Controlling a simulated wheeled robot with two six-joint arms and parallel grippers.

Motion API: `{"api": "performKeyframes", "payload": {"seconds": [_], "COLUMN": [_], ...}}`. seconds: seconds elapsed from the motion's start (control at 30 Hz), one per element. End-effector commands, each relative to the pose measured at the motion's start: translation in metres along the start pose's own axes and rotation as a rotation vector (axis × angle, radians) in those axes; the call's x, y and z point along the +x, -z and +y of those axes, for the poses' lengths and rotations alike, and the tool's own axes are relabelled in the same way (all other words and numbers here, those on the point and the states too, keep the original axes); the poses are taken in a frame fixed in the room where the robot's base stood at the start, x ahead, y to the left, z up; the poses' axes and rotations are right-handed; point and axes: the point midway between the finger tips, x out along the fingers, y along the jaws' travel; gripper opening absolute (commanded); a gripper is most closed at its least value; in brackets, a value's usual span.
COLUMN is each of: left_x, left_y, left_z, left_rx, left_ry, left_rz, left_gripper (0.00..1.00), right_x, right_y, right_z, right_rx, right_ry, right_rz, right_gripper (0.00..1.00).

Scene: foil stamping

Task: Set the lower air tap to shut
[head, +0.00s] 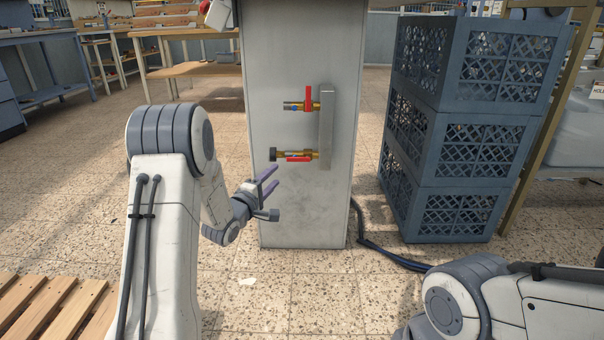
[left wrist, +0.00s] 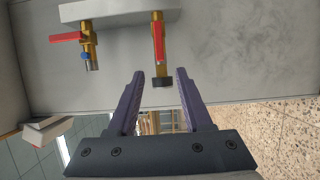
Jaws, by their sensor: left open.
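The lower air tap (head: 298,156) is on the front of a grey cabinet. Its red lever lies along the brass pipe, which ends in a dark round cap. The upper tap (head: 309,100) has its red lever upright, across its pipe. My left gripper (head: 272,186) is open and empty, below and left of the lower tap, apart from it. In the left wrist view the lower tap (left wrist: 158,45) shows just beyond the spread fingers (left wrist: 158,95), its capped end between them in the picture. The upper tap (left wrist: 87,45) is left of it there. My right gripper is out of view.
Both taps join a grey upright block (head: 326,127) on the cabinet (head: 300,215). Stacked blue crates (head: 455,165) stand to the right. A dark hose (head: 385,255) runs over the floor between. A wooden pallet (head: 50,312) lies at lower left.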

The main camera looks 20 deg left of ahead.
Motion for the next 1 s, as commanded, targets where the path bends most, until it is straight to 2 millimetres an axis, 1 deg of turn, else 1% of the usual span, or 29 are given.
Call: {"api": "performKeyframes", "payload": {"seconds": [0.17,0.4,0.53,0.7,1.0], "left_x": [0.026,0.071,0.089,0.1,0.102], "left_y": [-0.001,-0.001,-0.001,-0.001,-0.002], "left_z": [-0.003,-0.004,-0.002,-0.001,0.001], "left_rx": [0.002,0.002,0.002,0.001,0.001], "left_ry": [-0.005,-0.004,-0.004,-0.001,0.0], "left_rz": [-0.001,-0.002,-0.003,-0.002,-0.003], "left_gripper": [0.5,0.5,0.5,0.5,0.5], "right_x": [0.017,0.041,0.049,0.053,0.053], "right_y": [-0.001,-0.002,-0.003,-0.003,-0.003], "right_z": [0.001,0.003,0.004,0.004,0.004], "right_rx": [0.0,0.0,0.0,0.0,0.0], "right_ry": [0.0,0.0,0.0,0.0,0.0], "right_rz": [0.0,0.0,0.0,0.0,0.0], "right_gripper": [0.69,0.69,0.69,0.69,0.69]}}
